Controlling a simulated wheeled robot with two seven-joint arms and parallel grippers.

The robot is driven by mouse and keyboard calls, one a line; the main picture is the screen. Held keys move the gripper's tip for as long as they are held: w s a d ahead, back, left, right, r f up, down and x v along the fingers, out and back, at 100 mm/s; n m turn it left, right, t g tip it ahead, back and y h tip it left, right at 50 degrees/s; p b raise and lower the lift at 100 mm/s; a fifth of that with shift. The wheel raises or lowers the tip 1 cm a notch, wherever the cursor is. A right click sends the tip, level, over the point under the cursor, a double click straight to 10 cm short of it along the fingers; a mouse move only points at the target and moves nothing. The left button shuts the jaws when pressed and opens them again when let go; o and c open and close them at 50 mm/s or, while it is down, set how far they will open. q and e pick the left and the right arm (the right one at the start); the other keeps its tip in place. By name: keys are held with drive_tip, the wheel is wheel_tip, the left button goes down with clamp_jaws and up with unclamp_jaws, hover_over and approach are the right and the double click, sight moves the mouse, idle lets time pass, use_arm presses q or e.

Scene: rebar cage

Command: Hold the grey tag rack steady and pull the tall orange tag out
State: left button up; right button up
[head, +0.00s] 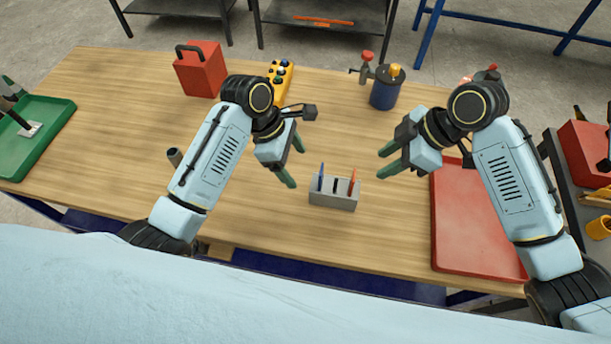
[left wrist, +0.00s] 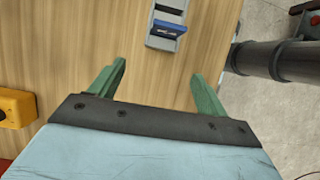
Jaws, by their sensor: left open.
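The grey tag rack (head: 333,203) stands on the wooden table between my two grippers. A blue tag (head: 321,178), a short black tag and the tall orange tag (head: 352,182) stand upright in it, orange at the right end. My left gripper (head: 295,163) is open and empty, left of the rack and apart from it. In the left wrist view the rack (left wrist: 163,40) lies beyond the open fingers (left wrist: 158,75), with the blue tag (left wrist: 170,27) nearest; the orange tag cannot be made out there. My right gripper (head: 381,163) is open and empty, to the right of the rack.
A red tray (head: 455,253) lies at the right and a green tray (head: 55,110) at the left. A red box (head: 203,72), a yellow button box (head: 280,85) and a blue canister (head: 386,92) stand at the back. The table around the rack is clear.

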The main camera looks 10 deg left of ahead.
use_arm(q)
approach(334, 192)
drive_tip(key=f, duration=0.1)
drive_tip(key=s+a+f, duration=0.1)
drive_tip(key=f, duration=0.1)
drive_tip(key=a+f, duration=0.1)
drive_tip(key=f, duration=0.1)
drive_tip(key=shift+s+a+f, duration=0.15)
drive_tip(key=shift+s+f, duration=0.05)
drive_tip(key=shift+s, duration=0.05)
